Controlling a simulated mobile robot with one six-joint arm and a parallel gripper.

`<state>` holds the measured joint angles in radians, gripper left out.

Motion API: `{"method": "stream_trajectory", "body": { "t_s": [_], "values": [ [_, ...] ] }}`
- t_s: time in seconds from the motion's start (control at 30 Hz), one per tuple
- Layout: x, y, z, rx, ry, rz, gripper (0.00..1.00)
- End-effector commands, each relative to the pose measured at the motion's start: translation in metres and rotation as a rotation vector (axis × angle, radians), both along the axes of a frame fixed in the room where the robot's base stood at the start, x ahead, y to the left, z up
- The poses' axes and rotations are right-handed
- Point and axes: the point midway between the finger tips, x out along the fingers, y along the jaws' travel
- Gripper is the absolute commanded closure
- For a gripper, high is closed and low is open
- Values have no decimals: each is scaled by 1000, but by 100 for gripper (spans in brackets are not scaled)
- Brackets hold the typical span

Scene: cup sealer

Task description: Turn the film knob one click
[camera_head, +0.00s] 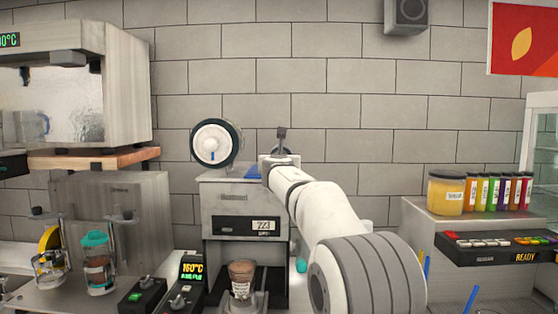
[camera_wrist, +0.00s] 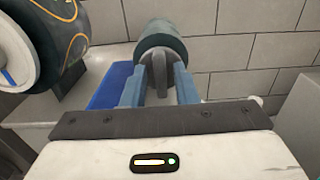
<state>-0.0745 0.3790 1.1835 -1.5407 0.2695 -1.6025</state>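The film knob (camera_wrist: 160,44) shows in the wrist view as a dark teal round body with a grey ridged grip facing me. My gripper (camera_wrist: 159,88) has one blue-grey finger on each side of that grip. The fingers are apart, but I cannot tell whether they press on the grip.
A filled cup (camera_head: 242,278) stands in the sealer's lower bay. A dispenser with shakers (camera_head: 96,262) stands at the left. Several coloured jars (camera_head: 497,191) and a button panel (camera_head: 500,244) are at the right. A tiled wall is close behind the sealer.

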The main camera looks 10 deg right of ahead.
Motion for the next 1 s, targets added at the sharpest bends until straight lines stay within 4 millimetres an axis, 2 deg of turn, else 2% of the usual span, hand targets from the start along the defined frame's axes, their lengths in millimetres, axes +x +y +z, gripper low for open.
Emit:
{"method": "stream_trajectory", "body": {
  "t_s": [0.07, 0.3, 0.43, 0.47, 0.67, 1.0],
  "values": [
    [0, 0, 0, 0, 0, 0, 80],
    [0, 0, 0, 0, 0, 0, 100],
    [0, 0, 0, 0, 0, 0, 100],
    [0, 7, 0, 0, 0, 1, 100],
    [0, 2, 0, 17, -4, 2, 100],
    [-1, 0, -1, 190, -39, 2, 100]
  ]
}}
